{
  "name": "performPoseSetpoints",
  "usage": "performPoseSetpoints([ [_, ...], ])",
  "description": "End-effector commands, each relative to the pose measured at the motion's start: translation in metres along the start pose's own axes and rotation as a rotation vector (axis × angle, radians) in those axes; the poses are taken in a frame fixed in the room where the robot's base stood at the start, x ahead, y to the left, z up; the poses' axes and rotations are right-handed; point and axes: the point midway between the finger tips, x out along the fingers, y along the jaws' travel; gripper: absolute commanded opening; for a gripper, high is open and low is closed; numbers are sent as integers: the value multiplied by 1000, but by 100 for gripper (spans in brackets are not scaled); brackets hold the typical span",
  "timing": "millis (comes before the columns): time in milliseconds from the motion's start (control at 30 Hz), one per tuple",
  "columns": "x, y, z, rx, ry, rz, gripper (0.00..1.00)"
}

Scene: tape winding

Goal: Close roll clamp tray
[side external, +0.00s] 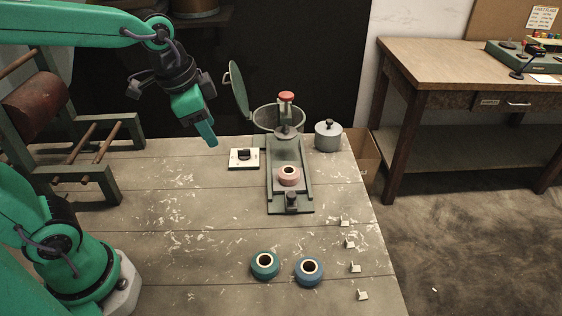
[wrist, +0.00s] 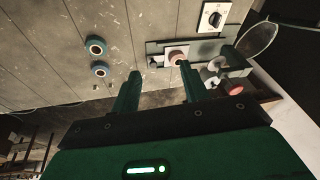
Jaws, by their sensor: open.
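The roll clamp tray (side external: 274,190) is a long dark green tray on the bench, with a pink roll (side external: 289,176) lying in it. A small dark block (side external: 292,200) is at its near end, and a post with a red knob (side external: 286,96) stands at its far end. In the wrist view the tray (wrist: 153,48) and pink roll (wrist: 178,57) show beyond my fingers, with the red knob (wrist: 235,89) to the right. My gripper (side external: 209,138) is above the bench, left of the tray and apart from it. In the wrist view my gripper (wrist: 160,69) is open and empty.
A round bin (side external: 268,119) with a raised lid (side external: 238,88) stands behind the tray. A white plate with a black knob (side external: 235,165) is left, a grey lidded pot (side external: 328,142) right. Teal (side external: 265,272) and blue (side external: 309,278) rolls lie in front. The left-middle bench is clear.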

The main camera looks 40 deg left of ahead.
Motion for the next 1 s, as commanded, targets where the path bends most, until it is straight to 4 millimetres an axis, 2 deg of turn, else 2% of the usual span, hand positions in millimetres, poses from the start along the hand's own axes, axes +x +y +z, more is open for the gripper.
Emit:
performPoseSetpoints([
  [367, 50, 2, -58, 381, -91, 87, 45],
  [600, 92, 10, -90, 621, -137, 153, 45],
  [800, 131, 20, -111, 814, -166, 211, 45],
  [1000, 159, 30, -123, 949, -182, 254, 45],
])
